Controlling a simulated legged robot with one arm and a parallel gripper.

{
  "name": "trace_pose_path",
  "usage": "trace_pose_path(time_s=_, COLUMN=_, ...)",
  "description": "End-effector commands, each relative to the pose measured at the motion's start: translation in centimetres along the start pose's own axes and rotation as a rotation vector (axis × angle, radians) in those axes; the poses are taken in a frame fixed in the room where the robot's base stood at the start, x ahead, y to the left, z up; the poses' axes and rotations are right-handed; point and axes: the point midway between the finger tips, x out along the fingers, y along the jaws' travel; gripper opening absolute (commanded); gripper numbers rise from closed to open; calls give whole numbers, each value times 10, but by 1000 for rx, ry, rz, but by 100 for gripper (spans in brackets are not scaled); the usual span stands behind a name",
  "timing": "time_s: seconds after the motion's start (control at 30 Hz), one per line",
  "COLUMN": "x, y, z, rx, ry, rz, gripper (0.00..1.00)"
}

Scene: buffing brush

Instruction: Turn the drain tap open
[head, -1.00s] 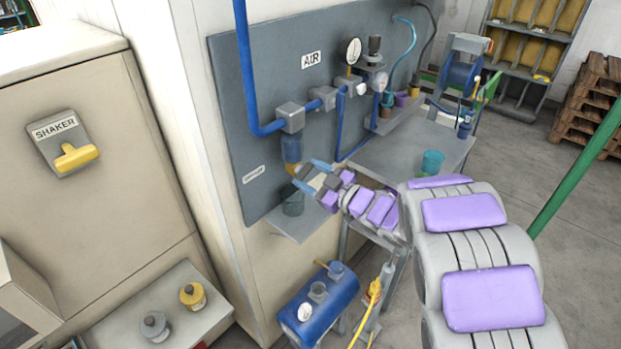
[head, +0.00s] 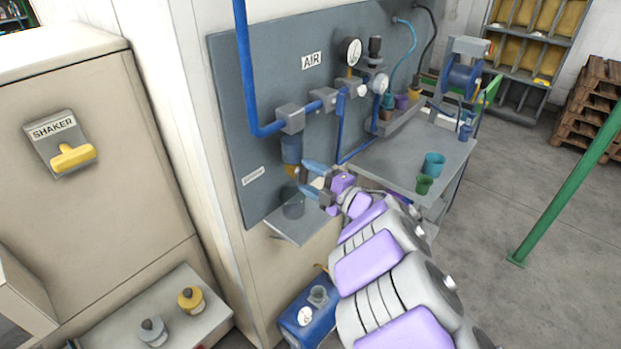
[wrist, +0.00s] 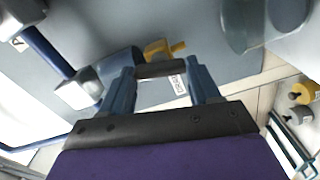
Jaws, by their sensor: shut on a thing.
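The drain tap (head: 290,172) is a small yellow fitting under the blue bowl (head: 291,149) on the grey air panel. In the wrist view the yellow part of the tap (wrist: 165,48) shows just beyond my fingertips. A dark grey bar (wrist: 160,70) spans between the fingertips, right beside the yellow part, and seems to belong to the tap; its join is not clear. My gripper (head: 306,178) has blue fingers, one on each side of this bar, and is shut on it. It also shows in the wrist view (wrist: 159,72). The fingers partly hide the tap in the head view.
A translucent cup (head: 293,205) stands on a small grey shelf (head: 300,229) below the tap. Blue pipes (head: 243,80) run across the panel. A bench (head: 385,160) with cups stands to the right, and a blue tank (head: 308,322) sits below.

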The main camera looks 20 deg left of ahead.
Motion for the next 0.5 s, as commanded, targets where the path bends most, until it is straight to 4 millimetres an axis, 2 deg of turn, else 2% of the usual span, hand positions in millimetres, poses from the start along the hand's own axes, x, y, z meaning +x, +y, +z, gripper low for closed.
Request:
trace_pose_path(time_s=0.2, x=0, y=-5, z=0, rx=-133, ry=3, rz=-9, gripper=31)
trace_pose_path(time_s=0.5, x=0, y=-7, z=0, rx=-226, ry=5, rz=-12, gripper=31)
